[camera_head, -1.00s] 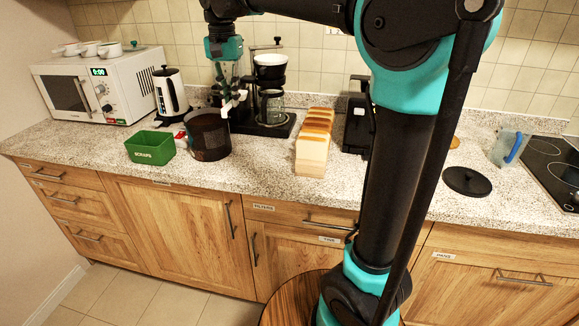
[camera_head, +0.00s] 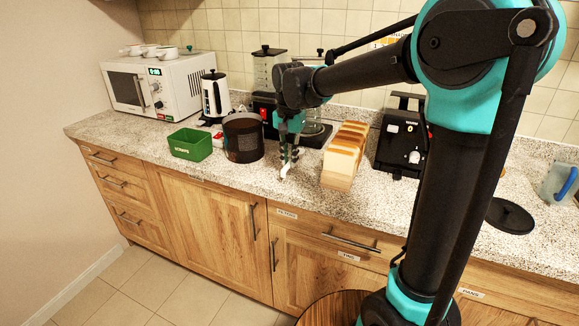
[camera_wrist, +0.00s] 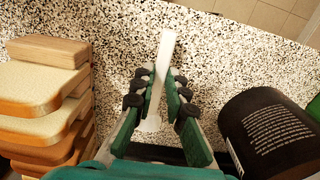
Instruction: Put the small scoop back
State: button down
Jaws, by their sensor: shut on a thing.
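My gripper (camera_head: 289,158) is shut on the small white scoop (camera_head: 285,171), low over the counter between the dark canister and the bread slices. In the wrist view the scoop (camera_wrist: 163,62) lies between the fingertips (camera_wrist: 157,82), its narrow handle pointing away from me. I cannot tell whether it touches the counter. The dark round canister (camera_head: 243,138) stands open to the left of my gripper. It also shows in the wrist view (camera_wrist: 275,132), with small white print on its side. A black round lid (camera_head: 510,216) lies on the counter far right.
Bread slices (camera_head: 344,156) stand close right of my gripper, with a black toaster (camera_head: 403,140) beyond. A coffee machine (camera_head: 315,130) stands behind. A green bin (camera_head: 190,144), white kettle (camera_head: 216,97) and microwave (camera_head: 158,85) with white cups on top are left. The counter front edge is near.

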aim_at(289, 162)
jog(key=shift+f, duration=1.5)
jog(key=shift+f, duration=0.1)
jog(key=c, duration=1.5)
grip_release()
jog(key=shift+c, duration=0.2)
notch_tip(289, 162, up, 12)
